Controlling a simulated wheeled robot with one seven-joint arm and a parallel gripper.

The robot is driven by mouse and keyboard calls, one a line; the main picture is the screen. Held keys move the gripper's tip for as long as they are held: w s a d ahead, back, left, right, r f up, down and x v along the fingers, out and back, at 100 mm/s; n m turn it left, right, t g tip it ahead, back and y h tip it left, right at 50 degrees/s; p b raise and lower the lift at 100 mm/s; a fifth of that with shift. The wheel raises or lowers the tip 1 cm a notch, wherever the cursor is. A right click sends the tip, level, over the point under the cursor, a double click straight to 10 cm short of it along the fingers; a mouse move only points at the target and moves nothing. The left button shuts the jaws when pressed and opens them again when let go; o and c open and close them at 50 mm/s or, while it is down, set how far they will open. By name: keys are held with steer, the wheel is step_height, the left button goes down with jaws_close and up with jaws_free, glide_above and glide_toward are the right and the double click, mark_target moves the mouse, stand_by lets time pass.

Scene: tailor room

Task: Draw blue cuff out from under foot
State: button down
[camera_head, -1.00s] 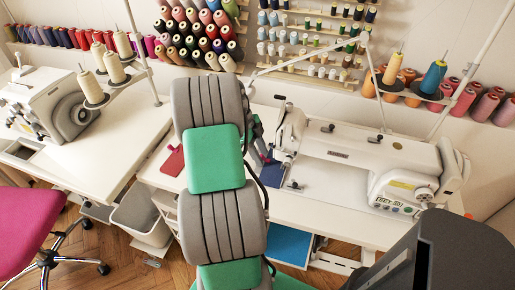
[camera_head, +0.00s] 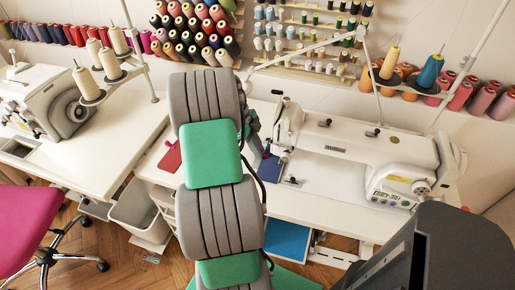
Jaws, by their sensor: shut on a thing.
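The blue cuff (camera_head: 270,168) is a small dark blue piece at the needle end of the white sewing machine (camera_head: 365,160), left of and close to the presser foot area. Whether the foot presses on it is too small to tell. My gripper (camera_head: 255,147) is beside the cuff on its left, mostly hidden behind my grey and green arm. Only a dark grey part of it shows. It is shut on the blue cuff, though the fingertips themselves are hard to make out.
A red cloth piece (camera_head: 170,157) lies on the white table (camera_head: 325,208), left of my arm. Thread cones on a stand (camera_head: 410,95) rise behind the machine. A second machine (camera_head: 45,105) stands at left, a pink chair (camera_head: 28,225) in front.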

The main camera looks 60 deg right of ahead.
steer(key=shift+w+a, duration=0.15)
steer(key=shift+w, duration=1)
steer(key=shift+r, duration=0.15)
steer(key=shift+w+r+p, duration=0.15)
steer(key=shift+r+p, duration=1.2)
steer(key=shift+r, duration=0.85)
